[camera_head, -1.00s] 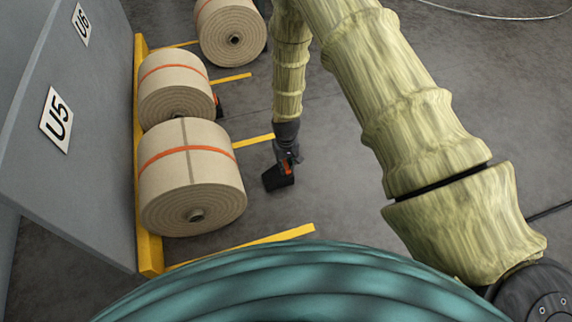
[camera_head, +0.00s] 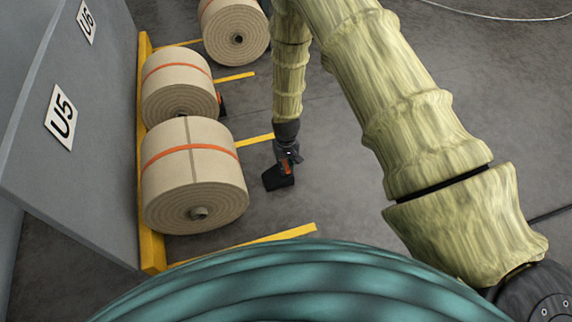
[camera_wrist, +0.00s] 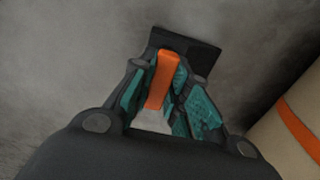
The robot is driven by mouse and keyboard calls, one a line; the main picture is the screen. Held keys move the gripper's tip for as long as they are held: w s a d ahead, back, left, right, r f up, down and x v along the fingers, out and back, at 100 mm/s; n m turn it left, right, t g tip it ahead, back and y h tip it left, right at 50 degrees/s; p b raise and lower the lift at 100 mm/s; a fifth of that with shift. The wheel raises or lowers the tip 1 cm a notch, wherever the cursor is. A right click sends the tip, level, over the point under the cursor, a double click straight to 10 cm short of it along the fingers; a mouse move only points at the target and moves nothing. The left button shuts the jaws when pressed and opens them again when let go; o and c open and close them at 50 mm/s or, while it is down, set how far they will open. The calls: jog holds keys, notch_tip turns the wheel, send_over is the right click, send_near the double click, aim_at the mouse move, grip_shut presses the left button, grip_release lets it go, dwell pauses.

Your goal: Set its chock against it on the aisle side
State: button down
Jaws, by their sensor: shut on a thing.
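My gripper (camera_head: 287,162) is shut on a black chock (camera_head: 278,178) by its orange handle; the orange handle (camera_wrist: 162,80) shows between the teal finger pads in the wrist view, with the black body beyond. The chock hangs to the right of the nearest kraft roll (camera_head: 193,180), with a gap of bare floor between them. That roll lies on its side in front of the U5 sign, has an orange band, and also shows at the right edge of the wrist view (camera_wrist: 295,125). Whether the chock touches the floor I cannot tell.
Yellow floor lines (camera_head: 262,241) mark the bays, and a yellow rail (camera_head: 148,225) runs along the grey wall. A second roll (camera_head: 180,90) touches or nearly touches the first, with a dark chock (camera_head: 221,105) at its right. A third roll (camera_head: 236,32) lies farther back. Floor to the right is clear.

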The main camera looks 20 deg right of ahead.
jog(key=shift+a, duration=0.35)
dwell(0.6)
jog(key=c, duration=1.3)
grip_release()
jog(key=shift+r, duration=0.1)
notch_tip(320, 180, up, 12)
